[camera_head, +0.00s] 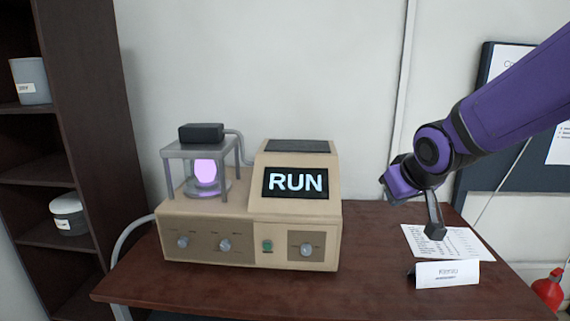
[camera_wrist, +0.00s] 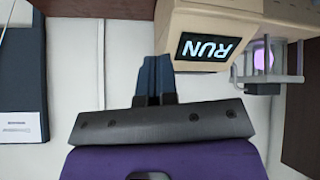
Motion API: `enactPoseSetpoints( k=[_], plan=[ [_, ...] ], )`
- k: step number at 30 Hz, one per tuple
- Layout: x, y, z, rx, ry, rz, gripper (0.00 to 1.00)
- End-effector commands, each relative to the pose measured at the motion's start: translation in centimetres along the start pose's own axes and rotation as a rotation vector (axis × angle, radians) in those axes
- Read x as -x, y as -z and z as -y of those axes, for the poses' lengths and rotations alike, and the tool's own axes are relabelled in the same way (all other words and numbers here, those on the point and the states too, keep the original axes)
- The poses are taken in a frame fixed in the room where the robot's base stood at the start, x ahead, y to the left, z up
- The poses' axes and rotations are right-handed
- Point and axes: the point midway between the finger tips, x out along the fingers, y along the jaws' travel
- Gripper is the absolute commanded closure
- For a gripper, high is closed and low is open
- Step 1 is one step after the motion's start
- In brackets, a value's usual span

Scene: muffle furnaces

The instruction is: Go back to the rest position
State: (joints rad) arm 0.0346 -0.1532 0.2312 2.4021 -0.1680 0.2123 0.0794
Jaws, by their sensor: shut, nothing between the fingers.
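My gripper (camera_head: 435,232) is at the end of the purple arm on the right in the head view, above the desk and to the right of the beige machine. In the wrist view its two dark fingers (camera_wrist: 155,78) are together, with nothing between them. The beige machine (camera_head: 240,222) stands on the desk with a lit screen (camera_head: 296,182) reading "RUN" and a glowing pink-violet chamber (camera_head: 206,172). The screen also shows upside down in the wrist view (camera_wrist: 208,49). My gripper is apart from the machine.
The brown desk (camera_head: 375,285) holds a printed sheet (camera_head: 447,243) and a small name card (camera_head: 447,274) near the gripper. A dark shelf (camera_head: 95,130) with containers stands at left. A dark board (camera_head: 487,130) hangs at right. A red object (camera_head: 549,290) is at lower right.

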Motion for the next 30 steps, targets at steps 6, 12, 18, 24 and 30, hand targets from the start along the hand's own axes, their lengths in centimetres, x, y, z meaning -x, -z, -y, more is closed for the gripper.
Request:
enactPoseSetpoints(
  k=[6,12,18,24,30],
  plan=[
    [6.8,-3.3,-2.3,-0.072,-0.063,0.067,1.00],
    [12.4,-7.3,-3.4,-0.151,-0.080,0.129,1.00],
    [16.9,-11.5,-3.5,-0.221,-0.061,0.185,1.00],
    [19.2,-14.1,-3.2,-0.259,-0.035,0.218,1.00],
    [19.6,-14.6,-3.1,-0.266,-0.028,0.227,1.00]
  ],
)
